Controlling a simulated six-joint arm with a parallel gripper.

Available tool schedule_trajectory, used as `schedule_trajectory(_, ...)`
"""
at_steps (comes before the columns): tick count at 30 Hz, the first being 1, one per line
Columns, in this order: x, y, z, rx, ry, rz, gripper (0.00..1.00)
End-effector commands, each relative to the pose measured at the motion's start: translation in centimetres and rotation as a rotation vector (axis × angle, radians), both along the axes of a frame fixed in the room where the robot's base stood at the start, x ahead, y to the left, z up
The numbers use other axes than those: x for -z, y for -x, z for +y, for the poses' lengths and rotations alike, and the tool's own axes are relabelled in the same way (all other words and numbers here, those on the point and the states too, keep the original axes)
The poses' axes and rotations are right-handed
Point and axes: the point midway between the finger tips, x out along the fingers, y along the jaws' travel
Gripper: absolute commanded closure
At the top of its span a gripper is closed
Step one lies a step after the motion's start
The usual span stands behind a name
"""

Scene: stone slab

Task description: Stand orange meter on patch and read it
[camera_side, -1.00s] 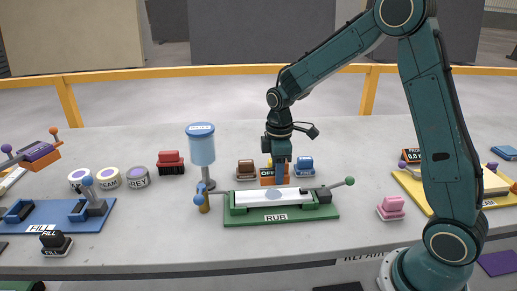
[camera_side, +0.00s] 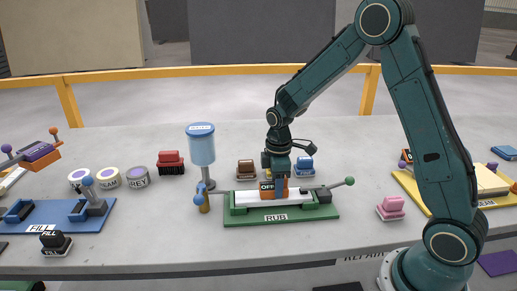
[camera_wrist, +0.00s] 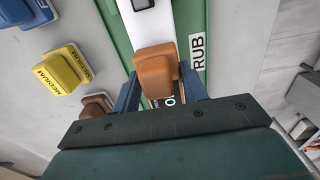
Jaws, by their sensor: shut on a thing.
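My gripper (camera_side: 275,183) is shut on the orange meter (camera_side: 266,192), with a blue finger on each side of it. The meter is upright, and a dark display shows part of a white reading like "OFF". The wrist view also shows the meter (camera_wrist: 156,66), with its display mostly hidden by my gripper (camera_wrist: 160,98). The meter is over the white strip (camera_side: 247,202) in the green RUB fixture (camera_side: 232,218). I cannot tell whether it touches the strip. A dark mark on the strip shows in the wrist view (camera_wrist: 142,4); whether it is the patch is unclear.
A blue cup on a post (camera_side: 202,150) stands close left of the fixture. Brown (camera_side: 245,171) and blue (camera_side: 305,167) blocks stand behind it; a yellow block (camera_wrist: 64,70) shows in the wrist view. A pink block (camera_side: 391,208) stands right.

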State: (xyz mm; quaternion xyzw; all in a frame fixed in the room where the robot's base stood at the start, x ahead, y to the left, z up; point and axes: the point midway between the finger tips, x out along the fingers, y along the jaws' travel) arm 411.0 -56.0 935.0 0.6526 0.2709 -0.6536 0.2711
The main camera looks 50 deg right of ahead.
Motion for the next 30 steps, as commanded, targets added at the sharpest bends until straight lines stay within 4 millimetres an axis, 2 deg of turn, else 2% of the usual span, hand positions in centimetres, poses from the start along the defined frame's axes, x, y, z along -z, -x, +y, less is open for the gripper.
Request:
schedule_trajectory(5, 0.3, 0.0, 0.0, 0.000, 0.000, 0.000, 0.83)
schedule_trajectory(6, 0.3, 0.0, 0.0, 0.000, 0.000, 0.000, 0.53)
schedule_trajectory(9, 0.3, 0.0, 0.0, 0.000, 0.000, 0.000, 0.35)
schedule_trajectory(22, -0.1, 0.0, 0.0, 0.000, 0.000, -0.001, 0.35)
schedule_trajectory(30, -2.6, -0.1, 0.0, 0.000, 0.000, -0.004, 0.35)
